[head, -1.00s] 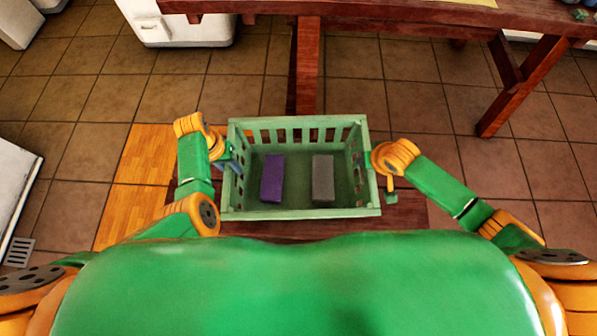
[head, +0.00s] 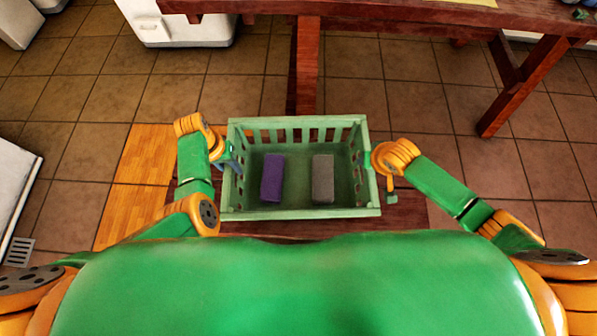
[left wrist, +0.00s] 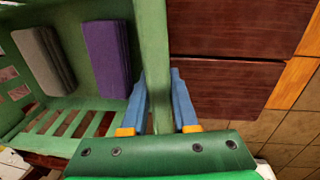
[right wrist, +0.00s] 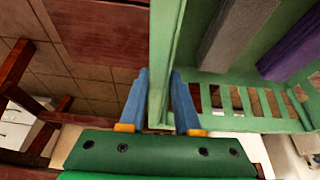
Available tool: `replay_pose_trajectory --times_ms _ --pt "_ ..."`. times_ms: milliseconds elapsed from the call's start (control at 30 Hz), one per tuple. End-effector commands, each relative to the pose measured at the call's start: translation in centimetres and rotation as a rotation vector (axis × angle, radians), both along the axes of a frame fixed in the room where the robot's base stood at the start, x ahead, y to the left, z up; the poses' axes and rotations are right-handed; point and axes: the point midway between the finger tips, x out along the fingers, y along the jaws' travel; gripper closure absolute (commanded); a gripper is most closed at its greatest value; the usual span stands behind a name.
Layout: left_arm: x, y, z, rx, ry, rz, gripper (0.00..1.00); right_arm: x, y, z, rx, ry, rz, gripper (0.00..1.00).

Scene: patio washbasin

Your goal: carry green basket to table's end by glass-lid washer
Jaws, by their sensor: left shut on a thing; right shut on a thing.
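The green basket (head: 298,212) is held level between my two arms in the head view, in front of my body. It is a slatted open crate with a purple block (head: 272,178) and a grey block (head: 323,179) lying in it. My left gripper (left wrist: 160,95) is shut on the basket's left wall, one blue finger on each side of the rim. My right gripper (right wrist: 160,95) is shut on the opposite wall in the same way. In the head view the fingertips are mostly hidden by the wrists and basket walls. The glass-lid washer cannot be made out.
A long red-brown wooden table (head: 400,14) stands ahead, its leg (head: 525,85) at the right. A white appliance (head: 180,25) stands behind its left end. Another white unit (head: 15,190) is at the left edge. Tiled floor (head: 390,100) lies open between basket and table.

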Motion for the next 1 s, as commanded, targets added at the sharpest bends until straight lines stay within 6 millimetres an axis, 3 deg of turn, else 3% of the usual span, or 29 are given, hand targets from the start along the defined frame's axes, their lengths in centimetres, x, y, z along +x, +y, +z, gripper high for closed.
replay_pose_trajectory --times_ms 533,867,1000 --pt "0.0 -0.5 0.3 -0.012 0.000 -0.003 1.00 0.0 0.6 0.2 0.014 -0.001 0.007 1.00" --pt "0.0 -0.5 5.1 -0.013 0.000 -0.003 1.00 0.0 0.7 5.1 0.016 -0.002 0.008 1.00" --pt "0.0 -0.5 5.3 -0.013 0.001 -0.003 1.00 0.0 0.7 5.3 0.017 -0.002 0.008 1.00"
